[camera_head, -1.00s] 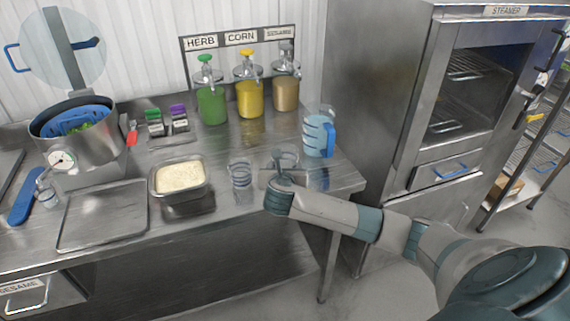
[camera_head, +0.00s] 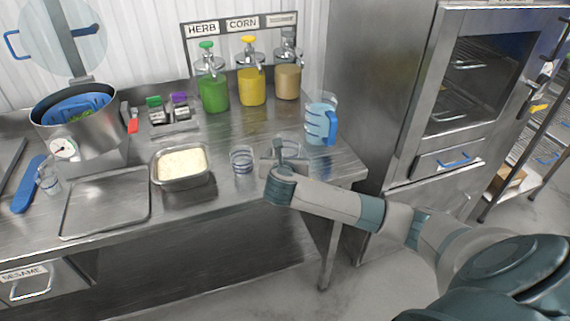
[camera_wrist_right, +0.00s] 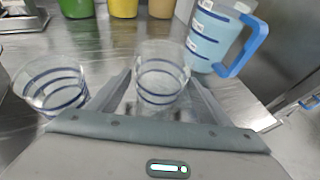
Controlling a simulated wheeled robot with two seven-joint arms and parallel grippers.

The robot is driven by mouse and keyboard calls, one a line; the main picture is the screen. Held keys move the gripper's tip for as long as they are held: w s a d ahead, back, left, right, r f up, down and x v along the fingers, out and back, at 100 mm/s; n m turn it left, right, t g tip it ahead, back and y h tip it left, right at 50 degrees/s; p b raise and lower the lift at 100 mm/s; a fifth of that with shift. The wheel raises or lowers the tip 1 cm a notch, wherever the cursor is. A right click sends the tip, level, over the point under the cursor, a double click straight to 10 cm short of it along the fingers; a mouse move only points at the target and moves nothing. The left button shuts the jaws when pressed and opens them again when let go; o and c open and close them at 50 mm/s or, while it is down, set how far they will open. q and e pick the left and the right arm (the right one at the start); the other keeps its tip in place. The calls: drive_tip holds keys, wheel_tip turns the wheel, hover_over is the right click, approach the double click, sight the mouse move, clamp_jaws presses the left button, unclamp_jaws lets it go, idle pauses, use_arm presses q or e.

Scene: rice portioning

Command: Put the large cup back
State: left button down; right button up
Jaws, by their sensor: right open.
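Two clear cups with blue bands stand upright on the steel counter. One cup (camera_wrist_right: 162,78) is between the fingers of my right gripper (camera_wrist_right: 160,100) in the right wrist view; it shows in the head view (camera_head: 291,149), partly hidden by the gripper. The other cup (camera_wrist_right: 54,88) stands to the left, outside the fingers, and also shows in the head view (camera_head: 241,159). I cannot tell for sure which is the large one. My right gripper is open, with a finger on each side of the cup. My left gripper is not in view.
A blue-handled measuring jug (camera_head: 320,122) stands just behind the cups. A metal pan of rice (camera_head: 183,180) is to their left, with an empty tray (camera_head: 105,203) further left. Sauce dispensers (camera_head: 250,86) line the back. The steamer (camera_head: 380,100) stands right of the counter.

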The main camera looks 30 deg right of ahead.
drive_tip(key=b+v, duration=0.1)
drive_tip(key=v, duration=0.9)
drive_tip(key=shift+s+a+r, duration=0.15)
drive_tip(key=shift+s+r, duration=0.05)
drive_tip(key=shift+s, duration=0.1)
drive_tip(key=shift+f, duration=0.1)
